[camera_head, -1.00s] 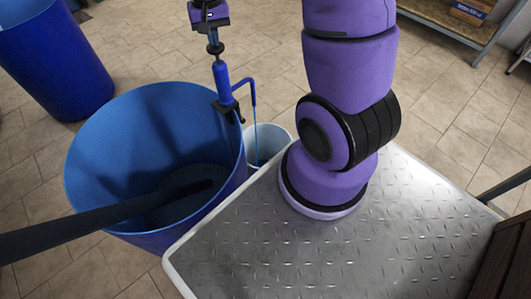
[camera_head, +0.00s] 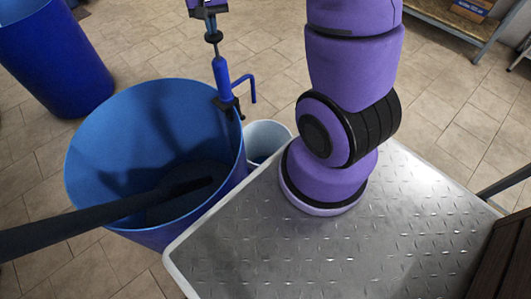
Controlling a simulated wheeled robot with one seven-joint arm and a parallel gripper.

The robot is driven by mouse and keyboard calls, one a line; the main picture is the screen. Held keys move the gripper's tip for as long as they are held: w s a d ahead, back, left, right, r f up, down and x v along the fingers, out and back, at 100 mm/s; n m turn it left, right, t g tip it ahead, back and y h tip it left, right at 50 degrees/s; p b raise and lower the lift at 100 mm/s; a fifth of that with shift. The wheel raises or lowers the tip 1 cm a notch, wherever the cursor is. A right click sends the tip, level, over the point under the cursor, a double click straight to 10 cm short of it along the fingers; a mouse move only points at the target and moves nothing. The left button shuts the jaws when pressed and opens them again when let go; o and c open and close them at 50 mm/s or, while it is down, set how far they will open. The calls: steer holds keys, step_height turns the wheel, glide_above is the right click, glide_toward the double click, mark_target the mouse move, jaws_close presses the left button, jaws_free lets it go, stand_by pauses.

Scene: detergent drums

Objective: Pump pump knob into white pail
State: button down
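A blue pump (camera_head: 222,80) is clamped on the right rim of the large blue drum (camera_head: 105,115). Its thin blue spout (camera_head: 246,80) bends down above the white pail (camera_head: 267,137), which stands on the floor beside the drum and is partly hidden by my base. No liquid stream shows at the spout. A dark knob-like piece (camera_head: 213,37) sits on the rod above the pump body. My gripper (camera_head: 207,13) is at the top edge, directly over the rod and cut off by the frame. Its fingers are too small to tell whether they grip the rod's top.
Another blue drum (camera_head: 55,55) stands at the upper left. A shelf (camera_head: 455,22) with a cardboard box (camera_head: 472,9) is at the upper right. A dark bar crosses into the near drum from the left. Tiled floor is open behind the pump.

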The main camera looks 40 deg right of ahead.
mark_target(214, 38)
step_height(214, 38, up, 8)
stand_by(0.9)
stand_by(0.4)
steer(key=shift+f, duration=6)
steer(key=shift+r, duration=0.1)
step_height(214, 38, up, 12)
